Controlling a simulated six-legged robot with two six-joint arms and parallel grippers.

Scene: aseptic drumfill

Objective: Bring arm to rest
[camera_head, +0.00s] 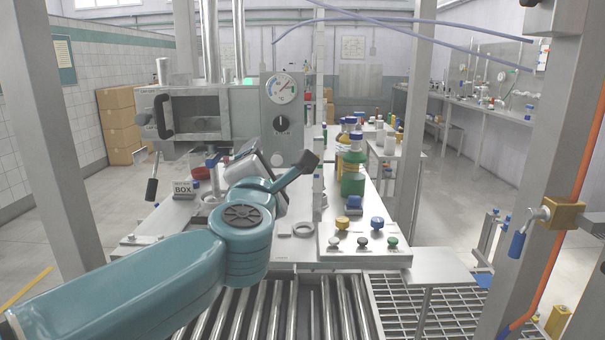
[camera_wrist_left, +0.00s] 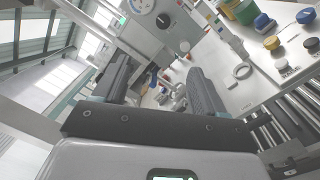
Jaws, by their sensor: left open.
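My left arm (camera_head: 150,290) reaches in teal from the lower left of the head view, over the front of the metal work table (camera_head: 290,262). Its gripper (camera_head: 236,166) is above the table, partly hidden behind my own wrist links. In the left wrist view the two dark fingers of this gripper (camera_wrist_left: 158,80) stand wide apart, with nothing between them. My right gripper is in neither view.
A panel with a pressure gauge (camera_head: 282,88) stands behind the arm. Green and yellow bottles (camera_head: 353,172) and several colored knobs (camera_head: 377,223) are on the table's right. A roller conveyor (camera_head: 290,310) runs in front. A metal post (camera_head: 410,110) rises at right.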

